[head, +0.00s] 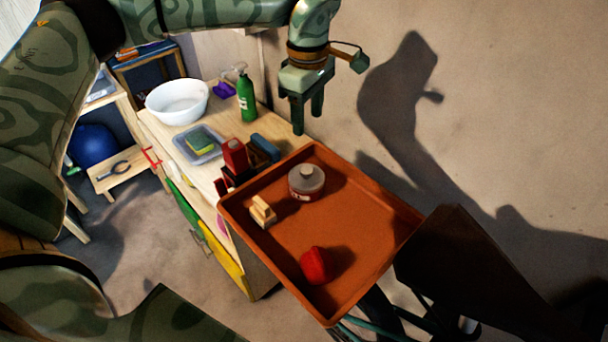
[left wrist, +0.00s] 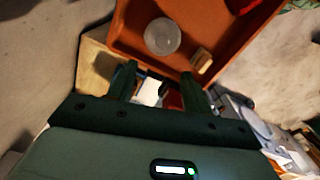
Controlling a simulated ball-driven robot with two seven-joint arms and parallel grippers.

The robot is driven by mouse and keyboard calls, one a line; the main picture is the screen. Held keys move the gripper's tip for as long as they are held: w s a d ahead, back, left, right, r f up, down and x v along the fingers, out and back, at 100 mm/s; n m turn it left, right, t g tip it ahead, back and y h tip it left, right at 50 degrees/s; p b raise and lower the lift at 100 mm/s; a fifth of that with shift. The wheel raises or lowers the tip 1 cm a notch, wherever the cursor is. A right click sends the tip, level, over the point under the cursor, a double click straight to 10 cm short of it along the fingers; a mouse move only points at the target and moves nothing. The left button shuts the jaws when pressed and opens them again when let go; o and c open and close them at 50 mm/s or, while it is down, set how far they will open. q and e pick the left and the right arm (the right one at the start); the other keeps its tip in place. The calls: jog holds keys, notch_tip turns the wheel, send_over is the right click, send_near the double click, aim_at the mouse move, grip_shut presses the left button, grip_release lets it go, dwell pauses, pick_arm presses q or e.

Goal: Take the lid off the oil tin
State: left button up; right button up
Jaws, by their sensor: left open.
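A round, squat tin (head: 306,186) with a pale grey lid (head: 307,174) and a reddish label stands upright in the orange tray, towards its far side. The lid appears to be on it, with a small knob on top. In the left wrist view the tin (left wrist: 162,36) shows from above as a pale grey disc beyond the fingers. My left gripper (head: 307,120) is open and empty, pointing down above the counter's back edge, behind the tray and apart from the tin. Its two fingers also show in the left wrist view (left wrist: 157,80). My right gripper is not in view.
The orange tray (head: 375,225) also holds a wooden block (head: 263,211) and a red object (head: 316,265). On the counter are a red container (head: 235,156), a sponge dish (head: 187,147), a green bottle (head: 246,97) and a white basin (head: 177,102).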

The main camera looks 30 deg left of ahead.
pick_arm(q)
send_over(307, 170)
jog(key=w, duration=0.1)
jog(key=f+b, duration=0.1)
jog(key=f, duration=0.7)
jog(key=shift+a+f, duration=0.1)
jog(key=shift+a, duration=0.1)
jog(key=shift+f, duration=0.3)
jog(key=f, duration=0.3)
jog(key=s+f, duration=0.1)
jog(key=f, duration=0.1)
jog(key=shift+d+f+b, duration=0.15)
jog(key=shift+f+b, duration=0.1)
jog(key=shift+b, duration=0.1)
jog(key=c, duration=1.1)
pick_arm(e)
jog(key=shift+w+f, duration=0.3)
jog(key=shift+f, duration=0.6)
